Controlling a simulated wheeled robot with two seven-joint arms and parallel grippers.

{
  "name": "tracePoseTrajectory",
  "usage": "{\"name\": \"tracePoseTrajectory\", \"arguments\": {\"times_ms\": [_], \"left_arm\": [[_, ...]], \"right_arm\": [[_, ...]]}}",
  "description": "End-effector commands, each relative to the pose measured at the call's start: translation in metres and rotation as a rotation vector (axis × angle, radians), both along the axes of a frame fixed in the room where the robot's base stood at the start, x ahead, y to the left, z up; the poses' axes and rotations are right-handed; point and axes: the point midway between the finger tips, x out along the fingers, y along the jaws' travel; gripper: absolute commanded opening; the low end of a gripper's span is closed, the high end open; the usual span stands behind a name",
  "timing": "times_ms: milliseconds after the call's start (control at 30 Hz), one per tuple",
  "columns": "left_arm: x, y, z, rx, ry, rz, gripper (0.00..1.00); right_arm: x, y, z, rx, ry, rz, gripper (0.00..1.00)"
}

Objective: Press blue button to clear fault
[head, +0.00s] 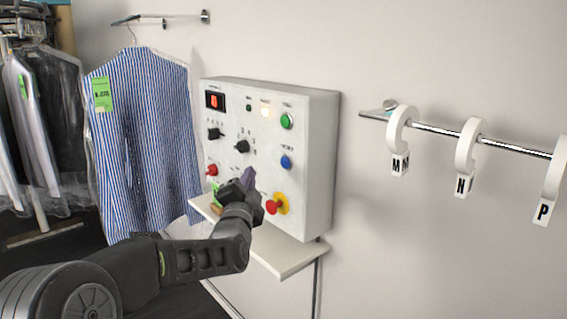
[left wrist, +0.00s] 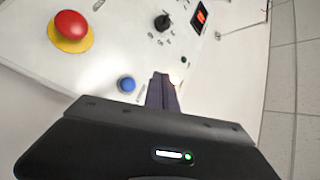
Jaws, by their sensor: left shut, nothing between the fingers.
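The blue button (head: 286,162) is on the right side of the white control panel (head: 318,150), below a green button and above the red emergency stop. In the left wrist view the blue button (left wrist: 126,84) lies just left of my gripper's fingers, apart from them in the picture. My left gripper (head: 249,178) is in front of the panel's lower middle, left of and below the blue button. Its fingers (left wrist: 161,92) are shut and empty, pointing at the panel. Whether they touch the panel I cannot tell. My right gripper is not in view.
The red emergency stop (head: 272,206) on its yellow base is close to my left gripper. A small shelf (head: 285,253) juts out below the panel. A striped shirt (head: 145,140) hangs at the left. A rail (head: 440,130) with lettered white hooks is at the right.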

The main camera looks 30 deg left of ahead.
Motion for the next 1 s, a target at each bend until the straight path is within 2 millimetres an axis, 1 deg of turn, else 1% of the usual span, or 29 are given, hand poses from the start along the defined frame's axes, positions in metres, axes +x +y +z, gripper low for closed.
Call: {"name": "tracePoseTrajectory", "arguments": {"times_ms": [33, 367, 500, 700, 1000], "left_arm": [[0.006, -0.002, 0.001, 0.0, 0.001, -0.002, 0.0], [0.046, -0.014, 0.002, -0.001, 0.002, -0.001, 0.0], [0.061, -0.019, 0.0, 0.0, 0.0, -0.001, 0.0], [0.072, -0.022, 0.0, -0.002, -0.001, 0.0, 0.0], [0.073, -0.022, 0.0, -0.001, 0.0, 0.001, 0.0]], "right_arm": [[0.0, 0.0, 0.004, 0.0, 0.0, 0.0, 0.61], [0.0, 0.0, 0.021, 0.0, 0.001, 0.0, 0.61], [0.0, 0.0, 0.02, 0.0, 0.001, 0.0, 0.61], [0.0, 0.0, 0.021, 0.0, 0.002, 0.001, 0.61], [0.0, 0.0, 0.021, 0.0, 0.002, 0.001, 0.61]]}}
